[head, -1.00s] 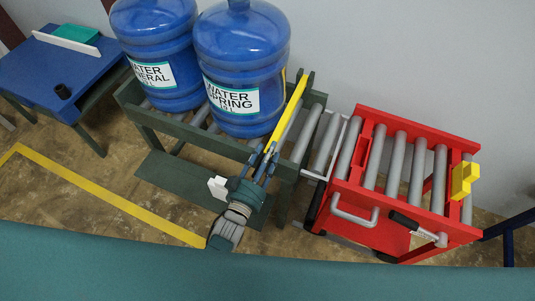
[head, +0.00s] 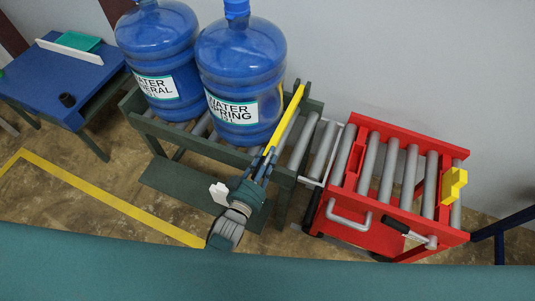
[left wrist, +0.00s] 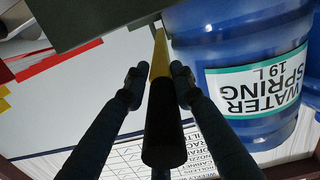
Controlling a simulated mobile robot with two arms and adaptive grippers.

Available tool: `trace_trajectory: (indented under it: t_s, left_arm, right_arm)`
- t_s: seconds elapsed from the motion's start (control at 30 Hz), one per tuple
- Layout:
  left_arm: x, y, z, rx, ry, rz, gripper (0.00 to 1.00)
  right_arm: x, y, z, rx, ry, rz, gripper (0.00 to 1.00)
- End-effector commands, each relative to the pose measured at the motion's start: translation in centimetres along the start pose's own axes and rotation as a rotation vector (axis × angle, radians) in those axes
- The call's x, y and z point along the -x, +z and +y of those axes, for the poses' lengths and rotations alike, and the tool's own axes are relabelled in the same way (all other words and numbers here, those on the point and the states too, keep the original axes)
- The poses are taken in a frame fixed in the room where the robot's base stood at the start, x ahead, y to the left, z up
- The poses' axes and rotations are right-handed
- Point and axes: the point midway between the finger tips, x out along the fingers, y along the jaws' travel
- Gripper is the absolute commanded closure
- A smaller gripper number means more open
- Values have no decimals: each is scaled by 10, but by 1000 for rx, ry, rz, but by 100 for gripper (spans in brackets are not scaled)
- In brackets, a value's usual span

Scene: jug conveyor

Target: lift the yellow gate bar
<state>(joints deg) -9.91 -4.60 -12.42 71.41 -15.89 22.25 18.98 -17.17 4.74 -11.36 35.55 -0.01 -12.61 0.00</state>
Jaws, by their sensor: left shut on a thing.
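The yellow gate bar (head: 288,116) slopes across the right end of the green roller conveyor, just right of the front blue jug (head: 240,75). My left gripper (head: 266,163) is at the bar's near lower end, shut on it. In the left wrist view the bar (left wrist: 160,58) lies between my two fingers (left wrist: 160,86), with its thick black end (left wrist: 163,135) toward the camera. The jug (left wrist: 255,80) stands close beside the bar there. A second blue jug (head: 160,60) stands left of the first. My right gripper is not in view.
The green conveyor (head: 190,140) has bare rollers right of the bar. A red roller cart (head: 375,205) with a yellow block (head: 453,185) stands against its right end. A blue table (head: 55,75) is at far left. Open floor with a yellow line (head: 110,200) lies in front.

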Motion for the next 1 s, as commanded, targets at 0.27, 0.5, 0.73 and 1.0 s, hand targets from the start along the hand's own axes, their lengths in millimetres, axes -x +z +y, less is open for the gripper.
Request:
trace_trajectory:
  t_s: [0.27,0.5,0.73,1.0]
  left_arm:
    - [-2,-63,6,-6,-34,-130,100]
    - [-10,-102,13,-7,-58,-247,100]
    - [-23,-133,18,-10,-79,-352,100]
    - [-38,-160,23,-11,-100,-451,100]
  right_arm:
    - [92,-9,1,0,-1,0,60]
    - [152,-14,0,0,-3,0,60]
    - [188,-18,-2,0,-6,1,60]
    - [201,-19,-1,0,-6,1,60]
